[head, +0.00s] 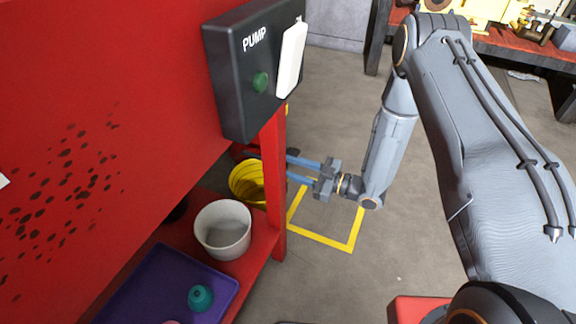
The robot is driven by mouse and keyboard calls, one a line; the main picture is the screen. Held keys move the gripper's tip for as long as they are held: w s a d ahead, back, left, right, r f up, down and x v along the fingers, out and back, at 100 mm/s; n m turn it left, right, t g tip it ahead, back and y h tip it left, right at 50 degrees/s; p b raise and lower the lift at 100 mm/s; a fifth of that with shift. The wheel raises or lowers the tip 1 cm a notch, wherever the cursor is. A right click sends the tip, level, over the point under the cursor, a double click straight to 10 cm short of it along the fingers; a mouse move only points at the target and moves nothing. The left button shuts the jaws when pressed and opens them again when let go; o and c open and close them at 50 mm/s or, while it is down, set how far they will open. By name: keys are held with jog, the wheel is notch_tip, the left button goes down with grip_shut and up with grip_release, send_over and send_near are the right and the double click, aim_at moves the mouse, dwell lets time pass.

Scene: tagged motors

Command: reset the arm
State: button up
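My arm (455,130) reaches in from the right and bends down at the elbow. My gripper (288,170) points left, past the red post of the bench. Its two blue-grey fingers run parallel with a gap between them. The fingertips are near or behind the red post, so their very ends are hard to see. I see nothing held between the fingers.
A black PUMP box (235,85) with a green button (260,82) hangs above my gripper. A white bucket (222,252), a purple tray (140,290) and a teal object (200,298) are on the red shelf. A yellow bucket (243,185) stands behind. Open floor (335,120) lies around.

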jog(key=w+d+r+m+t+h+p, duration=0.1)
jog(key=w+d+r+m+h+p, duration=0.2)
jog(key=r+p, duration=0.35)
jog(key=w+d+r+t+h+p, duration=0.1)
jog(key=w+d+r+h+p, duration=0.1)
jog(key=d+r+h+p, duration=0.45)
jog(key=s+d+r+m+h+p, duration=0.2)
jog(key=d+r+p, duration=0.2)
jog(key=r, duration=0.4)
jog(key=s+d+r+m+h+p, duration=0.2)
jog(key=d+r+m+p, duration=0.15)
jog(key=r, duration=0.55)
jog(key=s+d+r+m+g+h+p, duration=0.2)
jog(key=s+d+r+p, duration=0.25)
jog(key=s+r, duration=0.25)
jog(key=s+d+r+m+g+h+p, duration=0.1)
jog(key=s+d+r+m+h+p, duration=0.15)
jog(key=s+r+p, duration=0.45)
jog(key=s+r+m+g+p, duration=0.1)
jog(key=s+r+g+p, duration=0.1)
jog(key=s+r, duration=0.5)
jog(key=s+r+m+g+y+p, duration=0.1)
jog(key=s+r+p, duration=0.4)
jog(key=s, duration=0.8)
notch_tip(320, 180, up, 2)
jog(key=shift+r+m+g, duration=0.25)
jog(key=shift+m+g, duration=0.55)
jog(key=shift+g, duration=0.1)
